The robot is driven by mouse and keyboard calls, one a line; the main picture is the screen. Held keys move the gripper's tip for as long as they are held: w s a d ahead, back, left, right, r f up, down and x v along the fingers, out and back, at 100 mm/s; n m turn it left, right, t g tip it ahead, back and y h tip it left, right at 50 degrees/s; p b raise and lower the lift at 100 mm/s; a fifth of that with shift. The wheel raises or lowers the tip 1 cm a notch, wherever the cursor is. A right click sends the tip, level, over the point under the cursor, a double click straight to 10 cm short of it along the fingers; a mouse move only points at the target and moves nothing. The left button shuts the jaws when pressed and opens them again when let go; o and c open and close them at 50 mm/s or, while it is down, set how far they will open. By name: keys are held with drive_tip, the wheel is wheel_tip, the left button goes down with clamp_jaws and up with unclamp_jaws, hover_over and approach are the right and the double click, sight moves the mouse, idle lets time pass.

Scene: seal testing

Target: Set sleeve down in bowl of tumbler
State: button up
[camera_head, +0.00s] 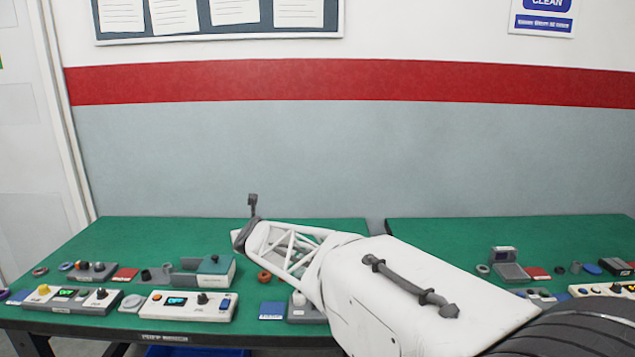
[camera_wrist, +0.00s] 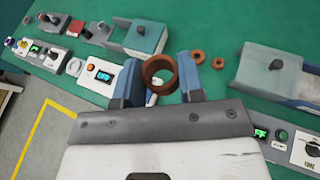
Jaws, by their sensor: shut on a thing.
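The sleeve (camera_wrist: 164,90) is a short brown ring. In the wrist view it sits between the two blue fingers of my gripper (camera_wrist: 161,78), which is shut on it. Its open end faces the camera, and green bench top shows beyond it. In the head view my white arm hides the gripper and sleeve. I cannot tell for sure which apparatus is the tumbler, and no bowl is clearly visible. One box with a dark knob (camera_wrist: 270,75) stands right of the gripper. Another teal-grey box with a knob (camera_wrist: 145,37) stands beyond it to the left; it also shows in the head view (camera_head: 215,271).
Two loose brown rings (camera_wrist: 197,57) (camera_wrist: 218,63) lie on the green bench (camera_wrist: 222,30) just beyond the right finger. A white control panel (camera_head: 187,305) with a lit display stands at the bench's front. A separate bench (camera_head: 445,235) carries more devices at right.

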drive_tip(key=w+d+m+h, duration=0.1)
drive_tip(key=w+d+h, duration=0.1)
drive_tip(key=d, duration=1)
drive_tip(key=w+d+m+t+h, duration=0.1)
drive_tip(key=w+d+m+h, duration=0.1)
drive_tip(key=d, duration=1.1)
drive_tip(key=w+d+m+h, duration=0.2)
drive_tip(key=w+d, duration=0.2)
drive_tip(key=d, duration=0.9)
drive_tip(key=shift+w, duration=0.3)
drive_tip(key=shift+a, duration=0.1)
